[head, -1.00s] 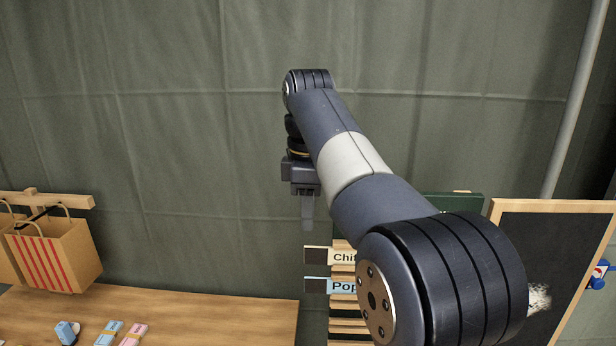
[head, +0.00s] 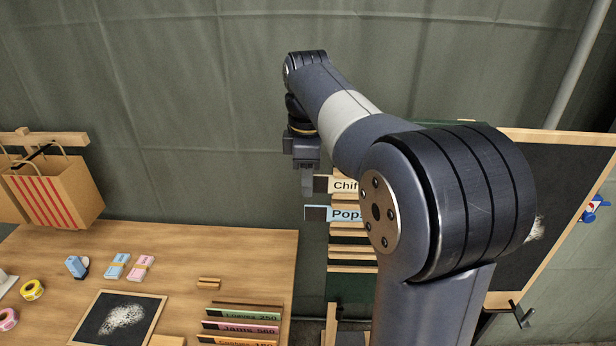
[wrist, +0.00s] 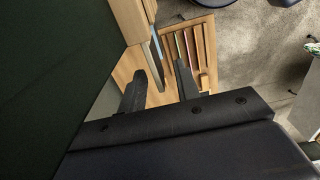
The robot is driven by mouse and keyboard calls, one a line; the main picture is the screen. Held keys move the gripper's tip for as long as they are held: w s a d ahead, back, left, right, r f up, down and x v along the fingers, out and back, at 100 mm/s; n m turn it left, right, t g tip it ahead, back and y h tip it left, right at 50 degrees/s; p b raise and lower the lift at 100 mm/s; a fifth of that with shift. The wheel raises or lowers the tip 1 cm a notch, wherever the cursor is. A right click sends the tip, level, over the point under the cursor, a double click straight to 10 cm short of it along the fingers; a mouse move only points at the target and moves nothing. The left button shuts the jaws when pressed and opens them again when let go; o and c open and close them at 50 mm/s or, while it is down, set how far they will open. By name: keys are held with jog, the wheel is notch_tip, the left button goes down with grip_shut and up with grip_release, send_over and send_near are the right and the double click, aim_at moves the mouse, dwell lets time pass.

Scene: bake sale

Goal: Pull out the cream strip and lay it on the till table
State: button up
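The cream strip (head: 345,184), lettered "Chif…", sits above a blue strip (head: 345,214), lettered "Pop…", in the dark green board's slatted rack. Its left end has a dark patch and sticks out. My arm hides its right part. My gripper (head: 307,190) points down just left of that end, at about its height. In the wrist view my gripper (wrist: 160,88) has its fingers apart. Pale strip ends show close beyond them; I cannot tell whether one lies between the fingers. The wooden table (head: 225,245), seemingly the till table, is at lower left.
The table holds a rack of lettered strips (head: 240,325), a small slate (head: 95,318), tape rolls (head: 32,289) and small packs (head: 117,265). Its back right part is mostly bare. A striped paper bag (head: 55,195) hangs at left. A large blackboard (head: 560,200) stands at right.

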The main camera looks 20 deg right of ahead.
jog(key=shift+f, duration=0.1)
jog(key=shift+c, duration=0.3)
grip_shut()
jog(key=w+a+p, duration=0.1)
jog(key=w+a, duration=0.1)
jog(key=a, duration=0.6)
jog(key=w+a+p, duration=0.1)
jog(key=w+a, duration=0.2)
jog(key=a, duration=0.5)
jog(key=shift+w+a, duration=0.2)
jog(key=shift+a, duration=0.1)
dwell(1.4)
